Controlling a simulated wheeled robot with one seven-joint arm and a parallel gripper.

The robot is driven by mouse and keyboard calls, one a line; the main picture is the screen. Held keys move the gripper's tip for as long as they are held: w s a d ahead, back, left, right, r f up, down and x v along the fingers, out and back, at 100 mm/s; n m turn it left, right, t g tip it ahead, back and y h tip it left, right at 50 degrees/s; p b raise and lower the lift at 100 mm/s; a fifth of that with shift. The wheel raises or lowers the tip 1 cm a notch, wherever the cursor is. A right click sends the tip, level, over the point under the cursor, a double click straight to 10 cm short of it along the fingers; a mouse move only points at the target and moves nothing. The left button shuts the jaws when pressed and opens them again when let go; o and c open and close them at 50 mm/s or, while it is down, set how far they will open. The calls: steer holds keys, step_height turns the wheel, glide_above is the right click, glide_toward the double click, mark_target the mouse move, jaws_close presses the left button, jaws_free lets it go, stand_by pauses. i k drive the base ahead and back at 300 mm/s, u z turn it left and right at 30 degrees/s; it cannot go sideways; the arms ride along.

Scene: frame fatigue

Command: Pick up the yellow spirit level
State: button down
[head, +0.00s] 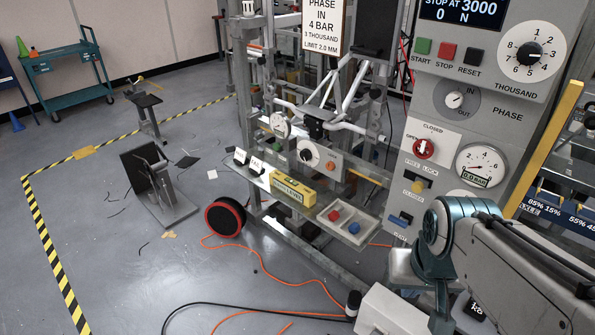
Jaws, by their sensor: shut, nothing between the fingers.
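The yellow spirit level (293,188) appears to be the short yellow bar with dark lettering lying on the low shelf at the front of the metal test frame. It lies between two small white cards and a light tray. Nothing of mine touches it. My arm comes in from the lower right, with a teal joint beside the control panel. I cannot make out my gripper's fingers in this view.
The tray (325,220) with red and blue parts sits right of the bar. The control panel (412,128) stands close on the right. A black-and-red wheel (225,217) and an orange cable (290,283) are on the floor.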

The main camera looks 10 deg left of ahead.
mark_target(298, 191)
steer(key=u, duration=0.4)
steer(key=k, duration=0.9)
steer(key=u, duration=1.35)
steer(key=i, duration=1.6)
steer(key=z, duration=0.3)
steer(key=i, duration=1.45)
steer(key=z, duration=1.8)
steer(key=i, duration=0.9)
steer(key=z, duration=0.85)
